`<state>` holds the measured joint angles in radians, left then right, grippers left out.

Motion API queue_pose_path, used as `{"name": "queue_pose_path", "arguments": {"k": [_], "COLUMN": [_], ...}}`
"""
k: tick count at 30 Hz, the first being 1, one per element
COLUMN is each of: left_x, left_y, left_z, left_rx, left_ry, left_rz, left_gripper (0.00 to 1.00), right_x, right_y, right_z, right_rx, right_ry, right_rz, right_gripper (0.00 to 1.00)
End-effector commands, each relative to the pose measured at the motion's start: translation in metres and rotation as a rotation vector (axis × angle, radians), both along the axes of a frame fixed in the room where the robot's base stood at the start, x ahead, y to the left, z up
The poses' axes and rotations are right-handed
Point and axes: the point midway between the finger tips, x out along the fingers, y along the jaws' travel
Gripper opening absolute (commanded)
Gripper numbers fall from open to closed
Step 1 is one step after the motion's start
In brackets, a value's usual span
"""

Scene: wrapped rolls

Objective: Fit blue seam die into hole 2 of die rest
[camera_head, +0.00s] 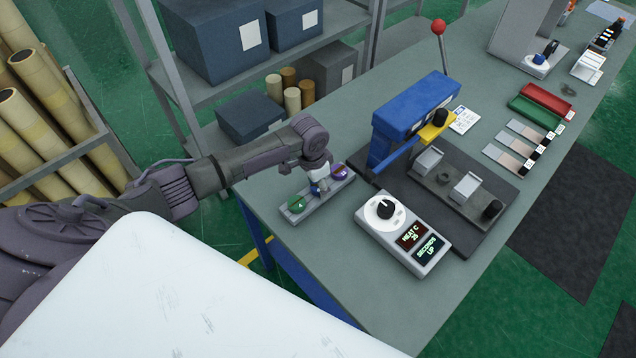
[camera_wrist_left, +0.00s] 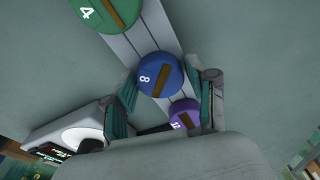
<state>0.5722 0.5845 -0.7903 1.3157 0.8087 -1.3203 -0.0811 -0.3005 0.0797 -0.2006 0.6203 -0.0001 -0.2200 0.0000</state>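The die rest (camera_head: 305,211) is a light grey bar near the table's left edge. A green die (camera_head: 297,203) sits at its near end and a purple die (camera_head: 339,172) at its far end. The blue seam die (camera_wrist_left: 160,74), marked 8, is between them, over the middle of the bar. My left gripper (camera_head: 318,183) points down there, its fingertips against both sides of the blue die in the left wrist view (camera_wrist_left: 162,72). The die's underside is hidden, so I cannot tell whether it is seated or slightly raised. My right gripper is out of view.
A white control box (camera_head: 402,232) with a dial stands just right of the rest. Behind it is a blue press (camera_head: 415,108) on a dark base. Coloured trays (camera_head: 540,108) and sample strips lie farther right. Shelves (camera_head: 225,82) stand beyond the table's left edge.

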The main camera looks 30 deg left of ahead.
Motion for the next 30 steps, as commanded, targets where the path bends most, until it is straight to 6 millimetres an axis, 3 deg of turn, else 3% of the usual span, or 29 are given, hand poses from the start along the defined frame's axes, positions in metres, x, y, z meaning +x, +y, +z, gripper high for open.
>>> {"name": "queue_pose_path", "arguments": {"k": [3,14,17,30], "left_x": [0.0,-0.001,-0.002,-0.01], "left_y": [0.0,0.001,0.002,0.007], "left_z": [0.0,0.004,0.016,0.102], "left_rx": [0.0,0.001,0.002,0.002], "left_ry": [0.0,0.0,-0.001,-0.003], "left_rz": [0.0,0.0,-0.001,-0.001], "left_gripper": [0.78,0.78,0.78,0.78], "right_x": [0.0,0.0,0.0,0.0], "right_y": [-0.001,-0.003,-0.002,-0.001], "right_z": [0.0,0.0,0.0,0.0], "right_rx": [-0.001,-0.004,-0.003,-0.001], "right_ry": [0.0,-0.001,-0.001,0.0], "right_rz": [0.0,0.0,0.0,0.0], "right_gripper": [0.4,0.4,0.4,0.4]}}
